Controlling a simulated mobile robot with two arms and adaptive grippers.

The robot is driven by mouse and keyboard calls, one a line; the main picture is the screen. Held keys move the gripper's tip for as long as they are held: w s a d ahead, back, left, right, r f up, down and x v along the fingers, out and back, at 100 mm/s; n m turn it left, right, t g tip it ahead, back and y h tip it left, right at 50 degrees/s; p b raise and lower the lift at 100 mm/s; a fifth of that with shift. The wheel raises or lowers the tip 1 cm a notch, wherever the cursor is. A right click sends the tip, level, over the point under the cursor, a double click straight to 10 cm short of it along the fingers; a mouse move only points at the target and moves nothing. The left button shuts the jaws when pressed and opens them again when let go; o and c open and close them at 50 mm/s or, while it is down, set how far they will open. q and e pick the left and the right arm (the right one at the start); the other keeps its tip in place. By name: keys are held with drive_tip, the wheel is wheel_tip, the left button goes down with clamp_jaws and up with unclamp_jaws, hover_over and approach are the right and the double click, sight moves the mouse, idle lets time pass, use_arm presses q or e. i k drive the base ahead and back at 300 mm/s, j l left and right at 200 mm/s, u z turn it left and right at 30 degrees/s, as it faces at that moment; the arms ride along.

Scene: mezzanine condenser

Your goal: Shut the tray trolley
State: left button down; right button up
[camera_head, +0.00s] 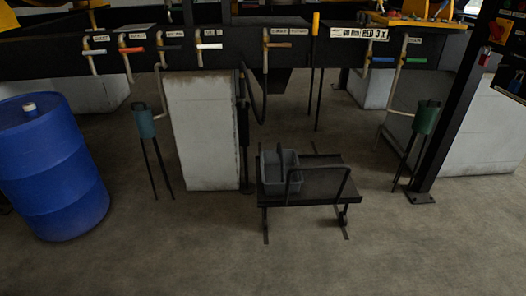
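A small dark trolley (325,188) stands on the floor right of centre, in front of the black beam. It has a flat top, thin legs and a bent dark handle bar rising at its front. A grey open box (280,173) sits on the left part of its top. I cannot tell whether any tray of the trolley is open or shut. Neither of my grippers shows in the head view.
A blue drum (50,170) stands at the left. A pale block (203,135) is behind and left of the trolley. Green canisters on thin legs stand at both sides (144,122) (426,117). A dark post (447,110) rises at right. The foreground floor is clear.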

sight(328, 180)
drive_tip(key=i+u, duration=0.35)
drive_tip(key=i, duration=0.2)
drive_tip(key=i+l+u, duration=0.1)
drive_tip(key=i+u, duration=0.25)
drive_tip(key=i, duration=0.2)
drive_tip(key=i+l+u, duration=0.35)
drive_tip(key=i, duration=0.2)
drive_tip(key=i+j+u, duration=0.2)
drive_tip(key=i+u, duration=0.9)
drive_tip(key=i, duration=0.2)
drive_tip(key=i+z, duration=0.1)
drive_tip(key=z, duration=0.35)
drive_tip(key=i+z, duration=0.1)
drive_tip(key=z, duration=0.4)
drive_tip(key=i+j+z, duration=0.1)
drive_tip(key=z, duration=0.35)
drive_tip(key=i+j+z, duration=0.1)
drive_tip(key=z, duration=0.35)
